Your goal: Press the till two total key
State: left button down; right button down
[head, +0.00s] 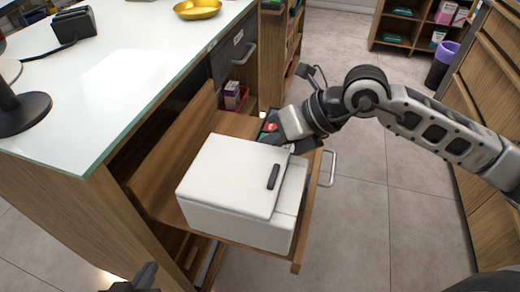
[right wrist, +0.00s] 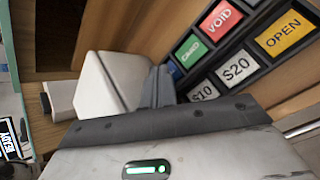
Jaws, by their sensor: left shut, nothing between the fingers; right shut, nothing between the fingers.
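The white till (head: 225,170) sits in a pulled-out wooden drawer. Its coloured keys (head: 268,128) show only in part beside my right wrist. In the right wrist view I see a green key (right wrist: 191,50), a red VOID key (right wrist: 221,19), an orange OPEN key (right wrist: 282,35), a $20 key (right wrist: 236,69) and a $10 key (right wrist: 203,92). No key that I can read says total. My right gripper (right wrist: 160,80) is shut beside the keys; I cannot tell if it touches one. My left gripper (head: 143,278) is shut and empty at the head view's bottom edge, away from the till.
The glass-topped counter (head: 115,85) is at left, with a golden bowl (head: 197,9) and a black device (head: 75,22). The drawer's metal handle (head: 331,169) sticks out at right. A purple-topped bin (head: 442,63) stands at the back right. Open floor (head: 350,225) lies right of the drawer.

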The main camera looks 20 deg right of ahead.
jog(key=shift+s+r, duration=0.15)
jog(key=shift+r, duration=0.1)
jog(key=shift+r+p, duration=0.15)
jog(key=shift+p, duration=0.15)
jog(key=shift+r+p, duration=1.7)
jog(key=shift+r, duration=0.8)
